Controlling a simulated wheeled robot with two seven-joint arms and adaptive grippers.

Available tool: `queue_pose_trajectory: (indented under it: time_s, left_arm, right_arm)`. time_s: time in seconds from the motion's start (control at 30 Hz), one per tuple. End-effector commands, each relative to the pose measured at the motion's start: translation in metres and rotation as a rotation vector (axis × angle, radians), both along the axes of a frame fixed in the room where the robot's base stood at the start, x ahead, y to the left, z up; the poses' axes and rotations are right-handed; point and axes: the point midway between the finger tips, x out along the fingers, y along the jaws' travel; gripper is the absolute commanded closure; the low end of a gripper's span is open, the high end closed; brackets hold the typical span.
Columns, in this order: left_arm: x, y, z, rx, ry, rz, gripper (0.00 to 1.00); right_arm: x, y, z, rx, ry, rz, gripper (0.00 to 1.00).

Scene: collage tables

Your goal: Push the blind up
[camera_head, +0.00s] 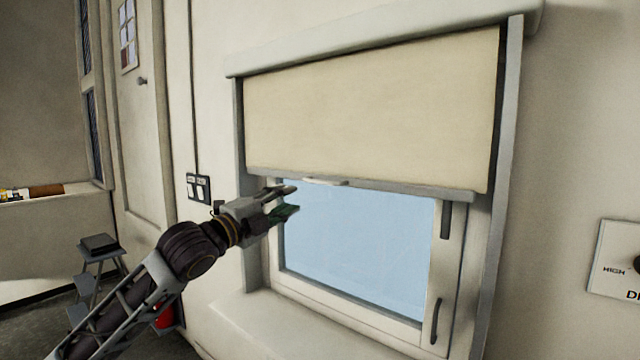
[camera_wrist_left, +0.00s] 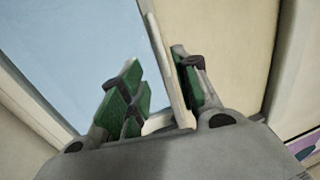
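The cream roller blind (camera_head: 370,105) covers about the upper half of the window in the head view. Its grey bottom bar (camera_head: 420,189) has a small pale pull tab (camera_head: 325,182) left of centre. My left gripper (camera_head: 291,199) is just below the bar's left part, fingers apart. In the left wrist view the green-padded fingers of my left gripper (camera_wrist_left: 157,88) are open, with the bar's edge (camera_wrist_left: 165,65) running between them in the picture. Part of the pale tab (camera_wrist_left: 158,123) shows near the finger bases. I cannot tell whether the fingers touch it. My right gripper is not in view.
The window pane (camera_head: 355,240) below the blind is clear, in a white frame with a dark handle (camera_head: 436,320). A grey side rail (camera_head: 505,130) runs along the right. A light switch (camera_head: 199,188) is on the wall at left, and a step stool (camera_head: 98,262) stands on the floor.

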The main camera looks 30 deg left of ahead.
Motion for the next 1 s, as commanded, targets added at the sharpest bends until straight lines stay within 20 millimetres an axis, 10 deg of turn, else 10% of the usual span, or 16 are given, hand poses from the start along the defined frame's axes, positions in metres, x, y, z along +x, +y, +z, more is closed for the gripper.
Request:
queue_pose_trajectory:
  time_s: [1.0]
  left_arm:
    - [0.050,-0.003,0.011,-0.001,-0.001,0.001,0.68]
  right_arm:
    - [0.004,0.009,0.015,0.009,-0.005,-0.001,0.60]
